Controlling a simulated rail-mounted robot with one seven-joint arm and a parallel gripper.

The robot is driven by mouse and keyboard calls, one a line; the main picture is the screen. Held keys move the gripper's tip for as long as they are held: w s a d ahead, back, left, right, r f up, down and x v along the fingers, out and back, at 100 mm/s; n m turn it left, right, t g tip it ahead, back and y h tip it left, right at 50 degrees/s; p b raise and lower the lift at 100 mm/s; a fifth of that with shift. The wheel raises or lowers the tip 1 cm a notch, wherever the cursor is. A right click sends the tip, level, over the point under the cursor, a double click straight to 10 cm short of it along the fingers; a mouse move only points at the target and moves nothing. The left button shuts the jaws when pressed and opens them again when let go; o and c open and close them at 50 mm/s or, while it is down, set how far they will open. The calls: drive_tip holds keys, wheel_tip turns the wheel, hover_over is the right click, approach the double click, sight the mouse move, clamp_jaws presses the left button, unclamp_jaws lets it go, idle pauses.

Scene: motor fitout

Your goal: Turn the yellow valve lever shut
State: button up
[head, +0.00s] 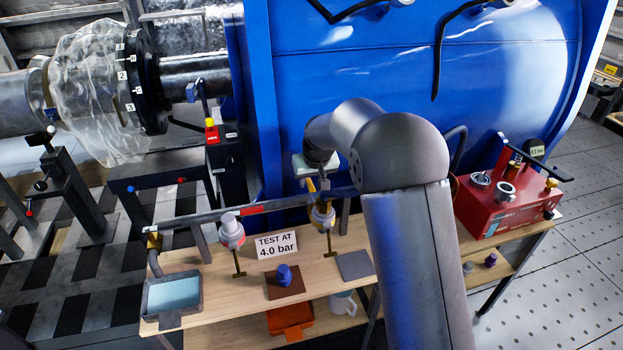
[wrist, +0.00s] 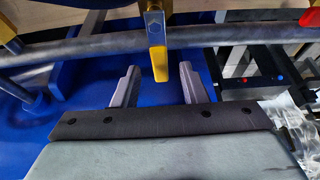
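The yellow valve lever (wrist: 157,52) hangs from the dark pipe in the wrist view, with a bolt at its top and its free end pointing toward my gripper. My gripper (wrist: 159,70) is open, with one grey finger on each side of the lever's end and a visible gap on both sides. In the head view the lever (head: 311,185) is a small yellow strip above the valve on the pipe, close beneath my gripper (head: 312,172). My arm hides part of this area, and contact with the lever cannot be seen.
A dark pipe (head: 180,219) runs above the wooden bench (head: 215,285), near the blue tank (head: 400,80). A "TEST AT 4.0 bar" sign (head: 276,246), a blue-filled tray (head: 172,294) and a red pump box (head: 490,208) stand on the bench.

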drive_tip(key=shift+w+a+f, duration=0.1)
drive_tip(key=shift+w+f, duration=0.15)
drive_tip(key=shift+f, duration=0.35)
clamp_jaws()
